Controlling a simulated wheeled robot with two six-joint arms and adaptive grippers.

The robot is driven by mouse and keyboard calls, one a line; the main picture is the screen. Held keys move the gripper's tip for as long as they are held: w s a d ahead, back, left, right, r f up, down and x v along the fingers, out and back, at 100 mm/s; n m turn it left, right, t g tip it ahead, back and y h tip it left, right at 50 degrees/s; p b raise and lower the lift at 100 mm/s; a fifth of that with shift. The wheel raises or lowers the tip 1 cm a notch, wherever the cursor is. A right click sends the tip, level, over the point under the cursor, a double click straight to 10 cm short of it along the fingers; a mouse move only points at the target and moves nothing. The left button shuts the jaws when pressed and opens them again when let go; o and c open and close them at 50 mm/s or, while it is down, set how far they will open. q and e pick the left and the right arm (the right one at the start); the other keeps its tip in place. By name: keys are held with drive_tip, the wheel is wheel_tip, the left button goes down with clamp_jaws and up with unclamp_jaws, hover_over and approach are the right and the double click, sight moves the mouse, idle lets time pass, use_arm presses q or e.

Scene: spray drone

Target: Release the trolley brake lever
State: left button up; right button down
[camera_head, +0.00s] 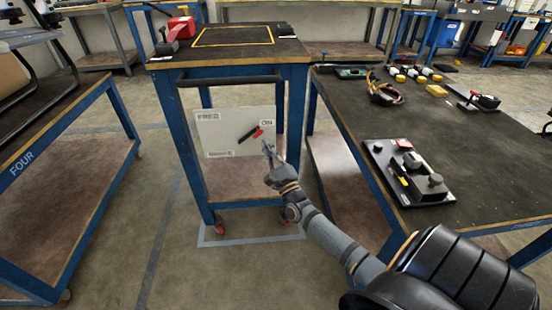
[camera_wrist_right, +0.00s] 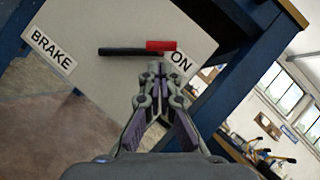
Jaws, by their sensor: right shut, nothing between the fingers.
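The trolley (camera_head: 190,130) is blue-framed, with a pale panel (camera_head: 215,135) on its near side. On the panel is the brake lever, a black bar with a red grip (camera_head: 258,133). In the wrist view the red grip (camera_wrist_right: 160,45) lies beside the ON label (camera_wrist_right: 181,64); the BRAKE label (camera_wrist_right: 50,51) is on the panel's far left. My right gripper (camera_head: 268,148) is shut and empty just in front of the panel. In the wrist view its fingertips (camera_wrist_right: 155,69) are close to the red grip; I cannot tell whether they touch it. My left gripper is not in view.
The trolley's push handle (camera_head: 228,81) runs above the panel. A dark workbench (camera_head: 470,150) with a black fixture plate (camera_head: 405,170) and tools stands at the right. Another blue-framed bench (camera_head: 70,105) is at the left. The floor in front of the trolley is clear.

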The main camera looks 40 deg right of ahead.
drive_tip(key=shift+w+a+r, duration=0.3)
drive_tip(key=shift+r, duration=0.15)
